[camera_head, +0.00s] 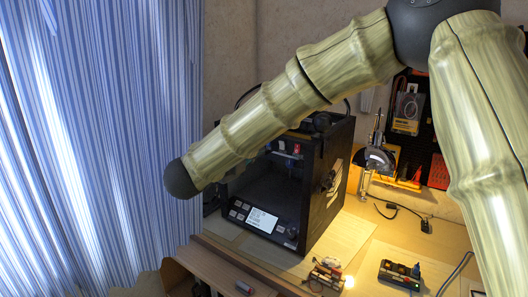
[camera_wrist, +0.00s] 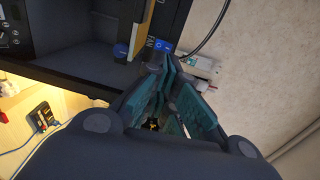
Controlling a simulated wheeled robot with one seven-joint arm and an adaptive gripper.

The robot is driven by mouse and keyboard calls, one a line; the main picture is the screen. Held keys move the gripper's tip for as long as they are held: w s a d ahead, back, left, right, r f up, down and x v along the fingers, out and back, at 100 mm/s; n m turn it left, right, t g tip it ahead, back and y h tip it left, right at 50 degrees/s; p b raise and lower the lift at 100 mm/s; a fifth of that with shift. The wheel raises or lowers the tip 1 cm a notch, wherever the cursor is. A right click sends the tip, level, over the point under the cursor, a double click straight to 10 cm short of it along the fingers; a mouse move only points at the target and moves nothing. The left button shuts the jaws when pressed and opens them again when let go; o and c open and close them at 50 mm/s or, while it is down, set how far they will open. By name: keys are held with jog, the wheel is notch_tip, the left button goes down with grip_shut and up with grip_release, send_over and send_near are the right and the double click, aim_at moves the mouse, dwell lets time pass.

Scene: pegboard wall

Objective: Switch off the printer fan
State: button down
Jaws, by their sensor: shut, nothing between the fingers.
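The printer (camera_head: 333,190) is a black box with an open front and a small lit screen, standing on the bench in the head view. Part of its dark frame also shows in the wrist view (camera_wrist: 75,78). A small blue switch (camera_wrist: 163,46) sits beside a white FAN label (camera_wrist: 151,42) at the top of the wrist view. Its on or off position cannot be made out. My gripper (camera_wrist: 172,68) is shut and empty, its teal-padded fingertips pointing toward the switch, just below it in the picture. Contact cannot be told. In the head view my gripper is hidden.
A blue striped curtain (camera_head: 95,140) hangs on the left. Small electronic modules (camera_head: 400,272) lie on the bench right of the printer. A microscope-like tool (camera_head: 375,158) and a dark pegboard stand behind. A dark cable (camera_wrist: 205,28) curves near the switch along the pale wall (camera_wrist: 270,65).

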jog(key=b+v, duration=0.1)
jog(key=v, duration=0.6)
jog(key=shift+s, duration=0.15)
jog(key=shift+d+f, duration=0.1)
